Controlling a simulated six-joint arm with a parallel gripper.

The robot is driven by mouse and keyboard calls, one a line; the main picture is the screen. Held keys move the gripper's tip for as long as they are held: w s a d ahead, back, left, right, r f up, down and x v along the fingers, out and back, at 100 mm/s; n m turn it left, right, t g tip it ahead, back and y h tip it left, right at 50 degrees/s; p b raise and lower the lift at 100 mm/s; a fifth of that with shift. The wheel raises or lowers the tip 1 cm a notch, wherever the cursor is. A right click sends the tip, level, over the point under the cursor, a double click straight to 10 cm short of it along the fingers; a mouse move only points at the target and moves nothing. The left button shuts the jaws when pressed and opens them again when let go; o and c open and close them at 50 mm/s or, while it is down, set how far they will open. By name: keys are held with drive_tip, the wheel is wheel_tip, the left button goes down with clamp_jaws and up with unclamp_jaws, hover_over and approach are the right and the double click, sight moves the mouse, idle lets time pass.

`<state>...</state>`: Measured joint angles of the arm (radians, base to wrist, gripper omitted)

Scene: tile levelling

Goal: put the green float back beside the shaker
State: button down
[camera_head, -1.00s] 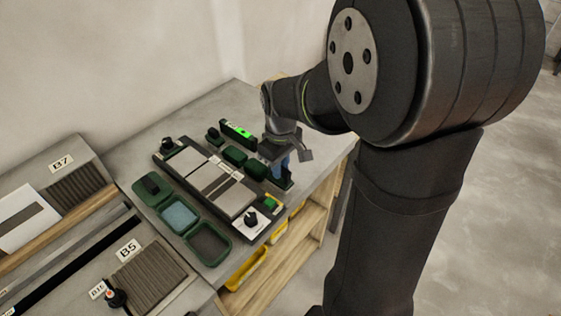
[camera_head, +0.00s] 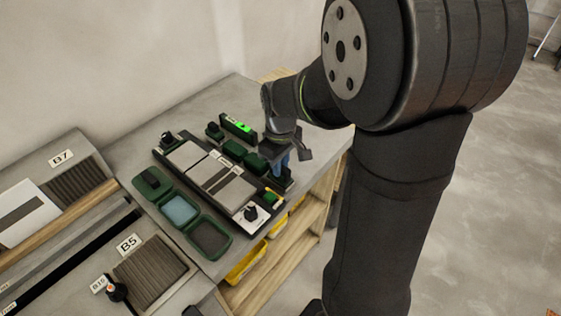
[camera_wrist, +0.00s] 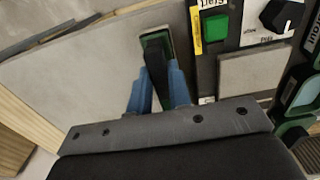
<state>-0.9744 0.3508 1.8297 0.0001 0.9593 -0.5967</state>
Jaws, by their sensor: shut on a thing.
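My gripper (camera_wrist: 157,95) has its blue fingers shut on the green float, which has a dark upright grip and a green base (camera_wrist: 169,42). In the wrist view the float stands over the pale worktop, left of the dark board; I cannot tell whether its base touches. I cannot tell which object is the shaker.
A dark board (camera_head: 246,206) with pale tiles lies left of my gripper. Dark green blocks (camera_head: 233,149) and a level with a bright green light (camera_head: 242,127) stand close behind. Green trays (camera_head: 229,252) lie in front. The worktop's right edge is near.

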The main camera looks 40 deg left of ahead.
drive_tip(key=shift+f, duration=0.75)
drive_tip(key=c, duration=0.9)
unclamp_jaws()
drive_tip(key=shift+r, duration=4.05)
